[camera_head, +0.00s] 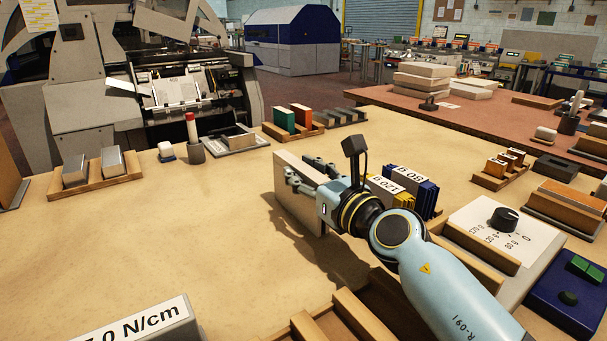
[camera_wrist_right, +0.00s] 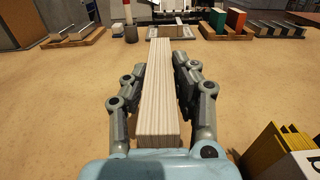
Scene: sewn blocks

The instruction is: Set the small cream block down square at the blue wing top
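A cream block (camera_head: 298,193) with fine page lines along its edge (camera_wrist_right: 158,95) is upright between the fingers of my right gripper (camera_head: 310,178). No part is clearly marked as the blue wing top; blue shows on the machine at the back left (camera_head: 28,66) and on a control box (camera_head: 568,297) at the lower right. My left gripper is not in view.
Blue and yellow blocks (camera_head: 412,190) stand just right of my gripper. A red-capped marker (camera_head: 194,140) and wooden trays (camera_head: 92,182) line the back of the table. A dial box (camera_head: 500,235) is at right. The table's left middle is clear.

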